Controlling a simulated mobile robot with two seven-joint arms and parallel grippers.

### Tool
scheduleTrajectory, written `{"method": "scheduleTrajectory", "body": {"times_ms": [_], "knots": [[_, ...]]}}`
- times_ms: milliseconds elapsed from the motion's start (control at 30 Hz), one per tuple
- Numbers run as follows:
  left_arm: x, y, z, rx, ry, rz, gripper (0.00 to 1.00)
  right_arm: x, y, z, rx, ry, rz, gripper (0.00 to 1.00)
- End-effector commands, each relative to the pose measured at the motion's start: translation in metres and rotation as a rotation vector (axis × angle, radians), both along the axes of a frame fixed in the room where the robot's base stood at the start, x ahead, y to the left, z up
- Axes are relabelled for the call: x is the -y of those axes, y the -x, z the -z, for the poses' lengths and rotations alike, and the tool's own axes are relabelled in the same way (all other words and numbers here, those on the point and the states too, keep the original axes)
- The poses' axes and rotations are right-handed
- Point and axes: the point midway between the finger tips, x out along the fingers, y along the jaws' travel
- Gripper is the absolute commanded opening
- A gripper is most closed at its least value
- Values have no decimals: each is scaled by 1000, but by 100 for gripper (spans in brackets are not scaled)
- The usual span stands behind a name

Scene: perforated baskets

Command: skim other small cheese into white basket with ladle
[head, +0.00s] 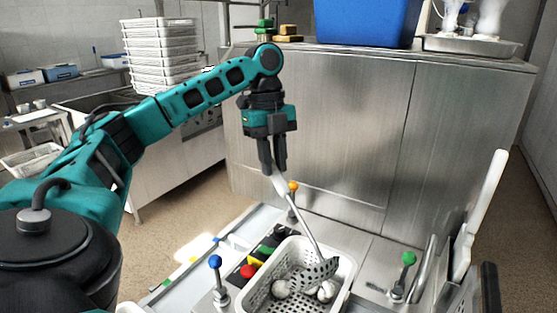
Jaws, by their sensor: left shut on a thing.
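My left gripper (273,168) points down and is shut on the handle of a ladle (303,225). The ladle slants down to the right, and its perforated head (316,271) is inside or just over a white perforated basket (341,272). Small round whitish cheeses lie in the basket, one to the left of the ladle head (281,289) and one to the right (327,291). The head hides part of the basket floor, so I cannot tell whether it carries a cheese. My right gripper is not in view.
The basket sits on a pale worktop with a blue-knobbed lever (215,263) at its left and a green-knobbed lever (408,259) at its right. Steel cabinets (340,130) stand behind, with a blue bin (368,20) on top. Stacked white baskets (161,50) stand far left.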

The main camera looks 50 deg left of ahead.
Motion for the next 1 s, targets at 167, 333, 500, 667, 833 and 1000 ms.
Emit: {"method": "scheduleTrajectory", "body": {"times_ms": [167,333,500,667,833,1000], "knots": [[-13,-3,6,-13,59,-3,0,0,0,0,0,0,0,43],[-24,-5,13,-25,114,-1,0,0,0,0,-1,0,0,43],[-34,-7,23,-36,170,-3,0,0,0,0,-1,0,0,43],[-43,-10,30,-47,222,-3,0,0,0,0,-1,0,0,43],[-53,-12,40,-59,279,-2,0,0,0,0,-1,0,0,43],[-62,-15,47,-69,326,-2,0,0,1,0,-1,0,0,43]]}}
